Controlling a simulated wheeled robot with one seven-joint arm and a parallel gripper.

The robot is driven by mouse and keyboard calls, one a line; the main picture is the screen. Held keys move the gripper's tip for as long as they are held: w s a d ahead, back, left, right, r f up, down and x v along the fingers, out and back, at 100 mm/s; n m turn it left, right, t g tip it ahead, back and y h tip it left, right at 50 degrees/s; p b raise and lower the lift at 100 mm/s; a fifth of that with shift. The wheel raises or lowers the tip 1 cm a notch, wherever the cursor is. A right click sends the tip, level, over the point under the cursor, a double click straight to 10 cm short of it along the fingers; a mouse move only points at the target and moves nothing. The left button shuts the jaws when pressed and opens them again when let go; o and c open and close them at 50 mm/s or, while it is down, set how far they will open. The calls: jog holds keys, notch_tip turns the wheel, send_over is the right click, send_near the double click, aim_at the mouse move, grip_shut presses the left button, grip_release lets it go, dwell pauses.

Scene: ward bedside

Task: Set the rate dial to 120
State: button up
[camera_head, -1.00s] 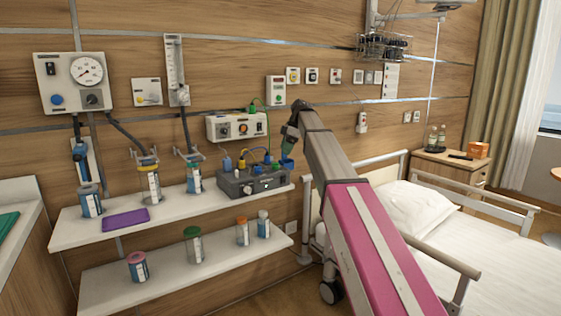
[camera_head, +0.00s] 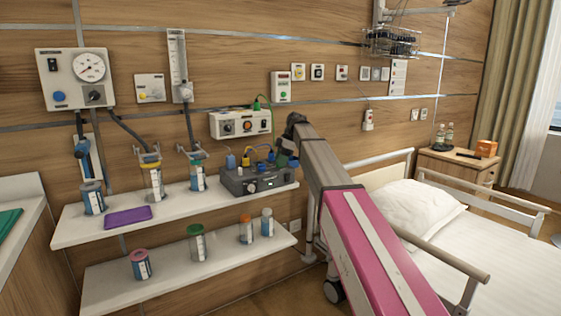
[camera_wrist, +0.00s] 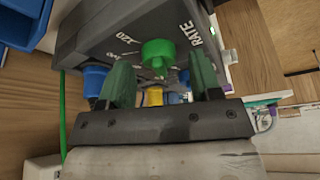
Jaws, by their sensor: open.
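The grey rate unit (camera_head: 240,184) stands at the right end of the upper shelf, with coloured plugs and leads on it. In the wrist view its dark face (camera_wrist: 95,25) carries the word RATE and a mark reading 120. A green dial (camera_wrist: 158,50) sits on that face; I cannot tell which mark it points to. My gripper (camera_wrist: 160,64) is open, its two green fingers on either side of the dial, with visible gaps. Contact is not shown. In the head view my arm largely hides the gripper, and the dial cannot be made out.
The upper shelf (camera_head: 75,228) also holds jars and a purple pad (camera_head: 128,217). The lower shelf (camera_head: 105,290) holds several capped jars. A wall unit (camera_head: 240,124) with a green lead is above the rate unit. The bed (camera_head: 510,262) and its rail lie to the right.

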jog(key=shift+a+f, duration=0.1)
jog(key=shift+f, duration=0.1)
jog(key=c, duration=0.9)
